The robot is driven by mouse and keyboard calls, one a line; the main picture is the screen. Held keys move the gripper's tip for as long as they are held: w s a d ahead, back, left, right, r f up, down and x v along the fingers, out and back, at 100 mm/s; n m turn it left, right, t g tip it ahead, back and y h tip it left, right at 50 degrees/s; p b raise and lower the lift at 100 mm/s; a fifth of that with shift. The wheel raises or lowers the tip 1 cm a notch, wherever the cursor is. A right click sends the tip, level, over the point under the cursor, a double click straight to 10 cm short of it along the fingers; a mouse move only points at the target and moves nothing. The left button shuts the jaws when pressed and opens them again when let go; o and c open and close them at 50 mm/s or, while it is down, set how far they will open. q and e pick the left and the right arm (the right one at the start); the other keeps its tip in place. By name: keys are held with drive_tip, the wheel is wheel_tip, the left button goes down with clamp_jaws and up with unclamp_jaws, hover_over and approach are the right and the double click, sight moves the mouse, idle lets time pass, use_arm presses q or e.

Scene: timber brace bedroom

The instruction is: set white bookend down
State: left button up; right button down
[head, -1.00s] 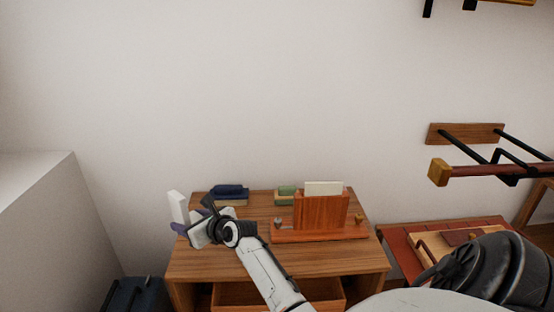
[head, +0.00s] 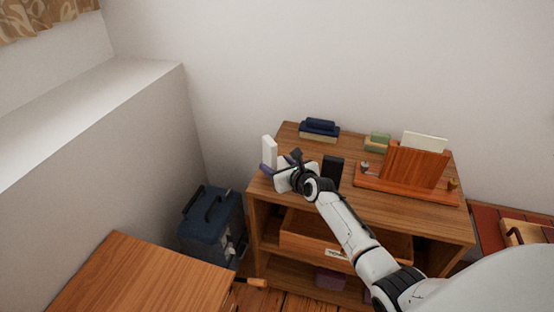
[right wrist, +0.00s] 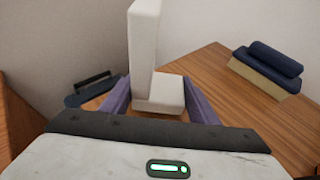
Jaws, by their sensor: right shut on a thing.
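The white bookend (head: 268,153) is L-shaped, with an upright plate and a short foot. It also shows in the right wrist view (right wrist: 145,45), its plate upright and its foot between the purple fingers. My right gripper (head: 270,170) is shut on it at the left edge of the wooden desk unit's top (head: 350,200). I cannot tell whether the bookend touches the top. My left gripper is not in view.
Dark blue books (head: 319,130) lie at the back left of the top, with bare wood around them. A black upright object (head: 332,170) stands beside my gripper. A reddish wooden organiser (head: 415,170) and a green item (head: 377,142) are further right. A blue case (head: 212,222) stands left, below.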

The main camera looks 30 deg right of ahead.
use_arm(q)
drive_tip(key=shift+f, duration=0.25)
use_arm(e)
drive_tip(key=shift+w+d+f, duration=0.1)
drive_tip(key=shift+w+f, duration=0.1)
drive_tip(key=shift+f, duration=0.1)
drive_tip(key=shift+f, duration=0.15)
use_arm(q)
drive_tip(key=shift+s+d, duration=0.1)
use_arm(e)
drive_tip(key=c, duration=0.7)
unclamp_jaws()
drive_tip(key=shift+s+f, duration=0.2)
drive_tip(key=shift+f, duration=0.05)
